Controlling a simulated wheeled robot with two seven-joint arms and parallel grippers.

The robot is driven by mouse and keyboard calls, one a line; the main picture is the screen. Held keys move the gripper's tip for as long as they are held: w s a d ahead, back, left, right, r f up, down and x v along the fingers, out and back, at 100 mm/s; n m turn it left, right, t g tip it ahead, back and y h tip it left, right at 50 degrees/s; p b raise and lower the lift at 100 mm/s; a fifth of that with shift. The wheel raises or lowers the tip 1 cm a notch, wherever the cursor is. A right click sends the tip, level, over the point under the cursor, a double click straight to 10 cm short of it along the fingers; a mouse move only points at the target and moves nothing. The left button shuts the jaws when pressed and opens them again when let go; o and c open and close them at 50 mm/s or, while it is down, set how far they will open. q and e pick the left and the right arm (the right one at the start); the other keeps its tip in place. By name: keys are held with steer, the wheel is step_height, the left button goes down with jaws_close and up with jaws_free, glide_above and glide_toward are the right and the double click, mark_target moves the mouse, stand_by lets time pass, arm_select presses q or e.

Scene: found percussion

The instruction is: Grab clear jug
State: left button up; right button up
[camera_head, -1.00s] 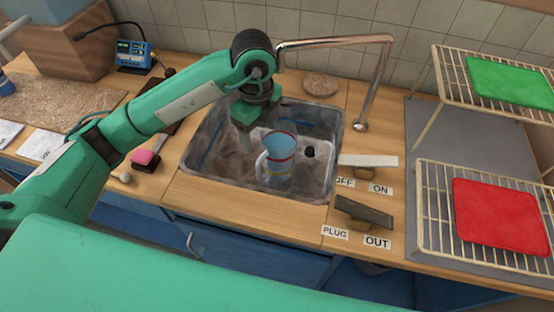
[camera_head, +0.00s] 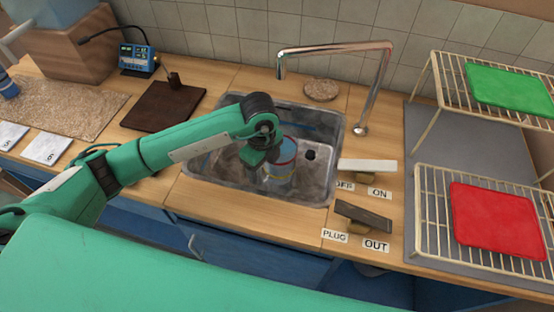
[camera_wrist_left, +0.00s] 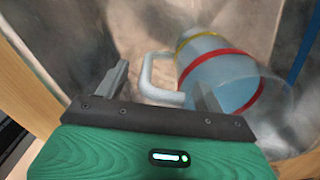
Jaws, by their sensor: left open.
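The clear jug (camera_head: 282,160) stands in the sink, bluish and see-through with a red rim band and a yellow band. In the left wrist view the jug (camera_wrist_left: 215,70) shows its pale handle (camera_wrist_left: 148,78) toward the gripper. My left gripper (camera_wrist_left: 160,85) is open, with one finger on each side of the handle in that view. I cannot tell if it touches the handle. In the head view the left gripper (camera_head: 252,172) is over the sink just left of the jug, and my arm covers the jug's left side and handle. My right gripper is not in view.
The sink (camera_head: 325,185) has a tall faucet (camera_head: 372,85) behind it. A white OFF/ON lever (camera_head: 368,165) and a dark PLUG/OUT lever (camera_head: 362,214) are to its right. A wire rack (camera_head: 440,235) holds a red board (camera_head: 497,218). A brown board (camera_head: 163,106) lies left.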

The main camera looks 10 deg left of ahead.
arm_select(q)
steer(key=shift+f, duration=0.1)
steer(key=shift+c, duration=0.4)
jaws_close()
steer(key=shift+w+r, duration=0.1)
steer(key=shift+r, duration=0.1)
